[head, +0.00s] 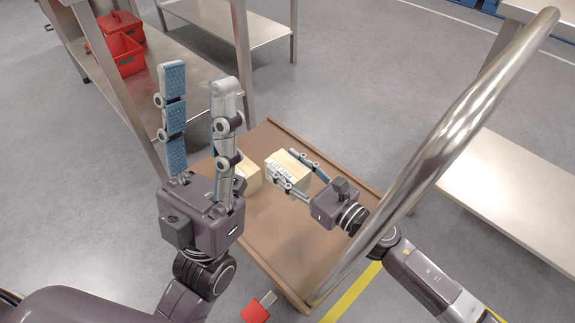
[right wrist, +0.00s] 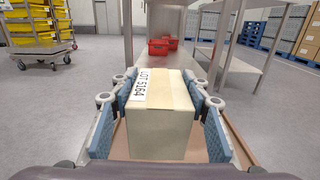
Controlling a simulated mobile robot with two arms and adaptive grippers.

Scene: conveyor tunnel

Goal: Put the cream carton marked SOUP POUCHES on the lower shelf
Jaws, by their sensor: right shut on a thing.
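My right gripper (head: 284,168) is shut on a cream carton (head: 284,162) on the brown cart deck (head: 285,228). In the right wrist view the carton (right wrist: 161,129) sits between the blue finger pads, with a white label reading LOT 5164; no SOUP POUCHES marking is readable. I cannot tell whether it touches the deck. A second cream carton (head: 247,174) is left of it, partly hidden by my left gripper (head: 197,72), which is open, empty and raised with fingers up. A low metal shelf (head: 185,84) is at the upper left.
Red crates (head: 118,47) stand on the metal shelf, beside upright posts. The cart's thick metal handle (head: 447,128) crosses the right side. Another low metal surface (head: 512,185) is at the right. A rack of yellow bins (right wrist: 32,35) shows in the right wrist view.

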